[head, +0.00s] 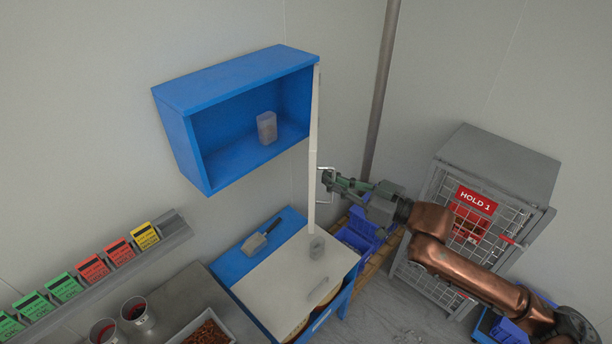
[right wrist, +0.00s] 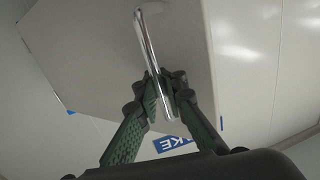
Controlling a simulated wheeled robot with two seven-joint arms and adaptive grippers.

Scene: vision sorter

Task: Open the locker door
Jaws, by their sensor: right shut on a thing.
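The blue locker (head: 190,95) hangs on the wall, its inside open to view. A clear container (head: 266,127) stands in it. Its pale door (head: 314,150) is swung out from the locker's right edge and shows nearly edge-on in the head view. In the right wrist view the door's face (right wrist: 110,60) fills the upper middle. My right gripper (head: 327,182) is shut on the door's metal handle (head: 320,196). The handle (right wrist: 148,40) runs between its green fingers (right wrist: 166,88) in the right wrist view. My left gripper is in neither view.
A grey mesh cage (head: 500,155) with a "HOLD 1" sign stands at right, behind my right arm. A pole (head: 381,90) rises behind the gripper.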

